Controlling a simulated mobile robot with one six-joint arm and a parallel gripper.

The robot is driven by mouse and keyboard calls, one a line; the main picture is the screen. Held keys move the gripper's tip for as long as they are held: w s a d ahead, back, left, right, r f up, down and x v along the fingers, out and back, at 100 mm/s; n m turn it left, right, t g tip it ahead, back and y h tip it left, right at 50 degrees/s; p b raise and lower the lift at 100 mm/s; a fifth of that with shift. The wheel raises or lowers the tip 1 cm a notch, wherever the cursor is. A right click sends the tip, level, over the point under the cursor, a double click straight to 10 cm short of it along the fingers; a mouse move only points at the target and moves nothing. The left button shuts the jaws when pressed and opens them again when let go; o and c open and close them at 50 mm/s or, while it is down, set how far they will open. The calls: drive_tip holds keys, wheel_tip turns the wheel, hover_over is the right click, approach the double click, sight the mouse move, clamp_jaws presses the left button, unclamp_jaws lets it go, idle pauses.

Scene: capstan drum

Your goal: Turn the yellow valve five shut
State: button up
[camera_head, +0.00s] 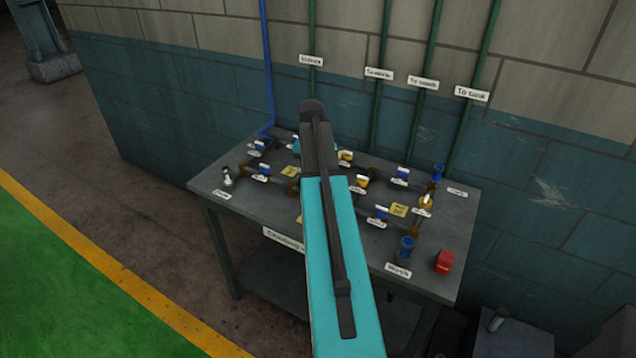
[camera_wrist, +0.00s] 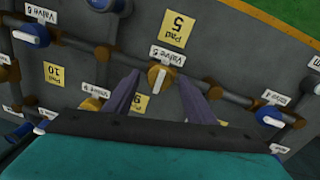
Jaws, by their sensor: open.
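In the wrist view, the yellow valve five (camera_wrist: 157,76) sits on the brown pipe at the middle, under its white "Valve 5" label (camera_wrist: 168,55). Its small handle has a pale top. The handle seems to lie across the pipe, but its exact angle is hard to tell. My gripper (camera_wrist: 161,80) is open, with one finger on each side of the valve. I see no clear contact, and the height gap cannot be judged. In the head view my arm hides valve five and the fingers.
In the wrist view, blue valves (camera_wrist: 30,36) and (camera_wrist: 269,115) flank it on the same pipe. A yellow valve (camera_wrist: 92,103) lies close by my left-hand finger.

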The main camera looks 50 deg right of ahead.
wheel_tip(320, 180, up, 13)
drive_tip(key=p, duration=0.8)
drive_tip(key=shift+w+a+r, duration=0.15)
drive_tip(key=shift+w+a, duration=0.1)
drive_tip(key=shift+w, duration=0.2)
drive_tip(key=w+a+f+n, duration=0.3)
drive_tip(key=a+f, duration=0.4)
drive_tip(key=a, duration=0.4)
drive_tip(key=w+a+f+n, duration=0.3)
drive_tip(key=a+f, duration=0.5)
drive_tip(key=a, duration=0.3)
drive_tip(key=s+a+f+n, duration=0.2)
drive_tip(key=a+f, duration=0.2)
drive_tip(key=a, duration=0.4)
drive_tip(key=s+a+f+n, duration=0.2)
drive_tip(key=a+f+n, duration=0.15)
drive_tip(key=a, duration=0.45)
drive_tip(key=s+a+f+n, duration=0.25)
drive_tip(key=a+f, duration=0.25)
drive_tip(key=a, duration=0.3)
drive_tip(key=s+f+g+b, duration=0.5)
drive_tip(key=s+f+b, duration=0.6)
drive_tip(key=s+f, duration=1.4)
wheel_tip(320, 180, down, 4)
drive_tip(key=shift+s+f+m+b, duration=0.25)
drive_tip(key=shift+s+m+b, duration=0.05)
drive_tip(key=shift+s+b, duration=0.1)
